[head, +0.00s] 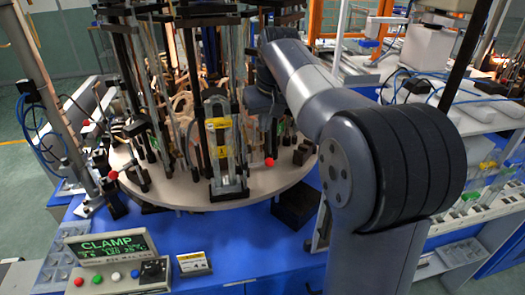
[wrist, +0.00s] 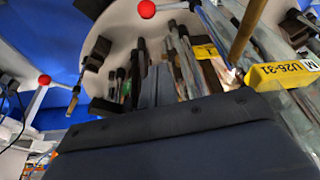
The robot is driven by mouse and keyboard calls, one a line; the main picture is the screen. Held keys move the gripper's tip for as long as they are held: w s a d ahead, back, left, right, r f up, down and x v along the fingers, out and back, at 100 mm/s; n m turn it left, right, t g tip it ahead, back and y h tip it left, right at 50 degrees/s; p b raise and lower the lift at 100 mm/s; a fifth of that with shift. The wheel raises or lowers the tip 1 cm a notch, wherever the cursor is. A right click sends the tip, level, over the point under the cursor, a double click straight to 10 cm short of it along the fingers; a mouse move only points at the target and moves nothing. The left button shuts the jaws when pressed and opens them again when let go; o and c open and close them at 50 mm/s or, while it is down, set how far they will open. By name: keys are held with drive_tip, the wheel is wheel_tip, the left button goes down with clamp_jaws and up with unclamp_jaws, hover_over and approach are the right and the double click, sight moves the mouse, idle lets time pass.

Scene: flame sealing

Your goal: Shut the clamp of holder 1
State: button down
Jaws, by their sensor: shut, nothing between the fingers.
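A holder (head: 229,185) with a clear tube and a yellow tag (head: 218,124) stands upright at the front of the round table. Another red ball (head: 113,175) is at the table's left edge. In the wrist view, red balls show at the top (wrist: 147,9) and left (wrist: 44,79), and a yellow label (wrist: 285,73) reads U26-31. My gripper (wrist: 155,85) is shut and empty, pointing in among the holders. Contact with the clamp cannot be told.
The round table (head: 180,190) carries several tall holders, rods and tubes close together around my gripper. A control box (head: 108,246) displaying CLAMP stands at the front left. A black block (head: 296,205) sits below the table's right edge. White shelving (head: 470,115) is at the right.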

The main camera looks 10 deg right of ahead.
sight(261, 164)
wheel_tip(261, 164, down, 9)
drive_tip(key=shift+s+r+p, duration=0.15)
drive_tip(key=shift+s+p, duration=0.2)
drive_tip(key=shift+s, duration=0.1)
idle(0.4)
drive_tip(key=shift+d, duration=0.1)
drive_tip(key=shift+s, duration=0.1)
